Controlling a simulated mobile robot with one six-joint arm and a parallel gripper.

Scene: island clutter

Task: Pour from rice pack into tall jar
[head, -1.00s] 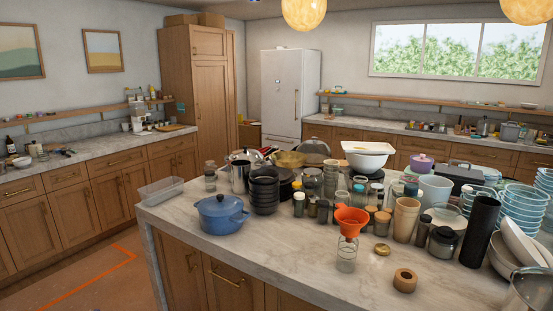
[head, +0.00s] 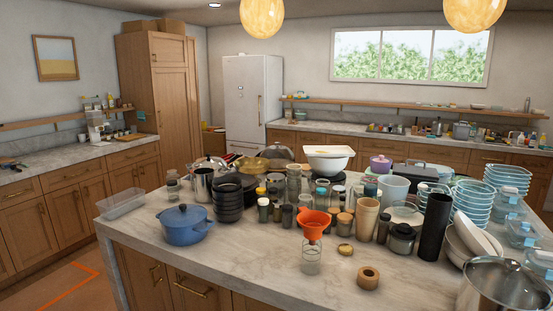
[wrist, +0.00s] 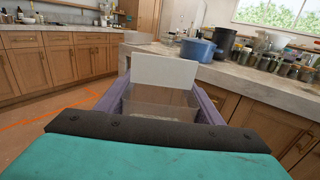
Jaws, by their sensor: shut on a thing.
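In the wrist view my gripper (wrist: 160,97) has its purple fingers on both sides of a pale pack (wrist: 163,72), which I take to be the rice pack. The pack has a flat whitish upper panel and a see-through lower part; its contents cannot be made out. It is held in the air beside the island. A clear glass jar (head: 311,260), likely the tall jar, stands upright near the island's front edge in the head view. An orange funnel (head: 313,226) sits in its mouth. My gripper and the pack are out of the head view.
The marble island (head: 225,262) is crowded behind the jar. A blue pot (head: 184,225) and a clear bin (head: 121,204) stand left. A wooden ring (head: 368,278), a black cylinder (head: 433,227) and a glass lid (head: 508,284) are right. The counter between pot and jar is bare.

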